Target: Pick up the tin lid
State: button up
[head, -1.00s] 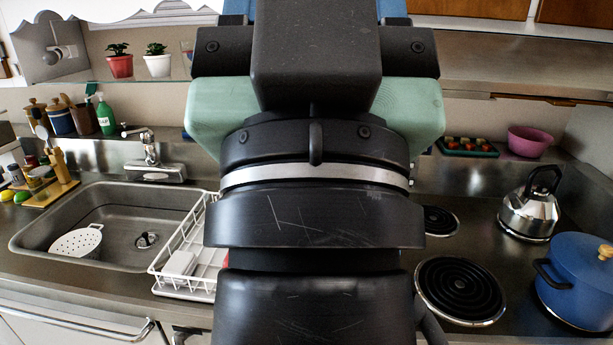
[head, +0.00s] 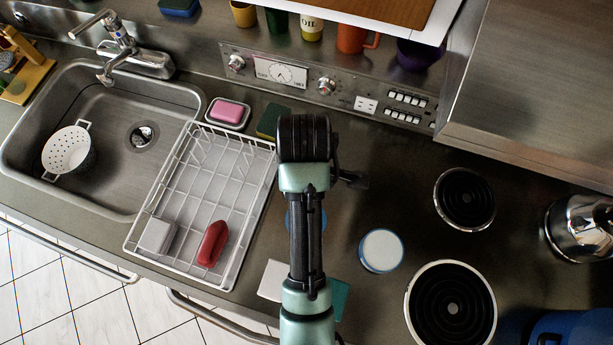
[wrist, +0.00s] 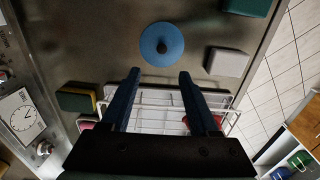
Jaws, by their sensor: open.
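The tin lid (wrist: 162,44) is a blue disc with a dark knob, lying flat on the steel counter in the wrist view. In the head view only slivers of the lid (head: 288,218) show either side of my arm. A blue, white-topped round tin (head: 381,251) stands to the right of it. My gripper (wrist: 158,80) is open and empty. Its two fingers point towards the lid but appear apart from it, with the lid beyond the fingertips and roughly centred between them. The fingertips are not clearly seen in the head view.
A white dish rack (head: 190,205) holds a red item and a pale block, left of the lid. A pale block (wrist: 228,62), a green block (wrist: 245,5) and a sponge (wrist: 75,97) lie around it. Coil burners (head: 452,305) and a kettle (head: 585,228) are right.

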jog(key=f, duration=0.2)
jog(key=f+b, duration=0.1)
jog(key=f, duration=0.4)
jog(key=shift+s, duration=0.4)
jog(key=shift+w+d+f+p, duration=0.1)
jog(key=shift+f+p, duration=0.1)
jog(key=shift+f, duration=1.2)
jog(key=shift+w+f+p, duration=0.1)
jog(key=shift+f+p, duration=0.1)
jog(key=shift+f, duration=1.2)
grip_shut()
